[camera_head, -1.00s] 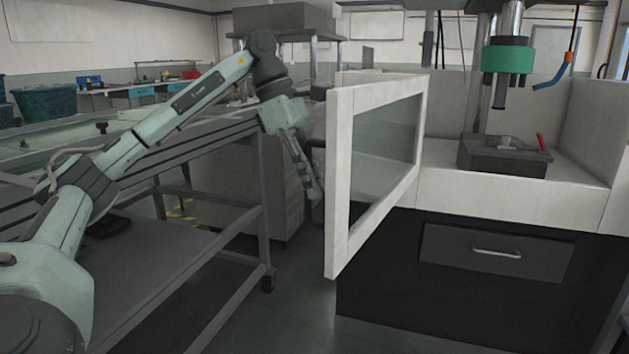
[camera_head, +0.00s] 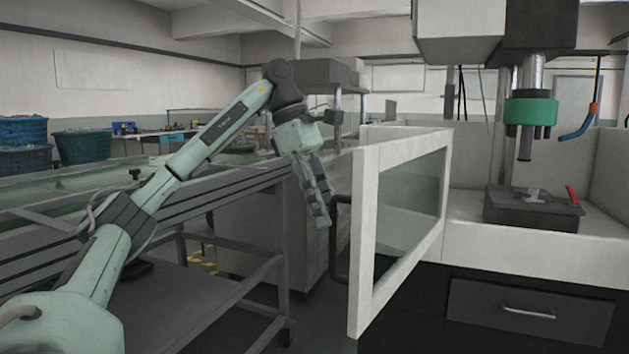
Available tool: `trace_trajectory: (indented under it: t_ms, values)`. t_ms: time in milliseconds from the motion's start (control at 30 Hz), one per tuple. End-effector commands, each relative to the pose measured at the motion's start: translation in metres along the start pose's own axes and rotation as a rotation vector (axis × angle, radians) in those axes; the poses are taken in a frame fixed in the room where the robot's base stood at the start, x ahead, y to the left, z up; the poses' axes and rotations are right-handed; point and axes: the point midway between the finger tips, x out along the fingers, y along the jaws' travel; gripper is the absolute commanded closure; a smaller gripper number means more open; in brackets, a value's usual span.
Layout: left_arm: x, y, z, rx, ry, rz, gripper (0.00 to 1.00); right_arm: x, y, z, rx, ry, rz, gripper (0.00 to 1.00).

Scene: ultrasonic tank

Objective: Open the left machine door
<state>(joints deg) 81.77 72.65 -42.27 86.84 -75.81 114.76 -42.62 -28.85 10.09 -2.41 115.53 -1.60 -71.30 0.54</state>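The left machine door (camera_head: 366,240) is a white frame with a glass pane. It stands swung out from the machine toward me, well open. Its dark handle (camera_head: 337,240) shows on the left side of the door. My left gripper (camera_head: 322,208) hangs pointing down just left of the door, close to the handle. I cannot tell whether it touches the handle or whether its fingers are apart. My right gripper is not in view.
The machine has a drill-like head with a green collar (camera_head: 531,112) above a dark block (camera_head: 532,209). A drawer (camera_head: 529,311) sits below. A grey metal table frame (camera_head: 240,185) stands at left under my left arm. Blue baskets (camera_head: 83,146) are at far left.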

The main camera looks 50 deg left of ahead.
Motion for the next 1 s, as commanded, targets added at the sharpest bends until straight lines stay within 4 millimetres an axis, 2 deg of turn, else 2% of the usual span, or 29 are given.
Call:
trace_trajectory:
  t_ms: [33, 500, 733, 1000]
  values:
    - [-0.01, 0.0, 0.001, 0.002, -0.003, 0.005, 0.67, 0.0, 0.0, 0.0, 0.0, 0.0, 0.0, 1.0]
    - [-0.047, 0.0, 0.001, 0.004, -0.001, 0.002, 0.67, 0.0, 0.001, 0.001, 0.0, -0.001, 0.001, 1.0]
    - [-0.059, -0.001, 0.001, 0.002, 0.0, 0.0, 0.67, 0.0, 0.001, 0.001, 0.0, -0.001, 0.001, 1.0]
    - [-0.064, -0.001, -0.001, 0.0, 0.001, -0.001, 0.67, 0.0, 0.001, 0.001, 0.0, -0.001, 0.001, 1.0]
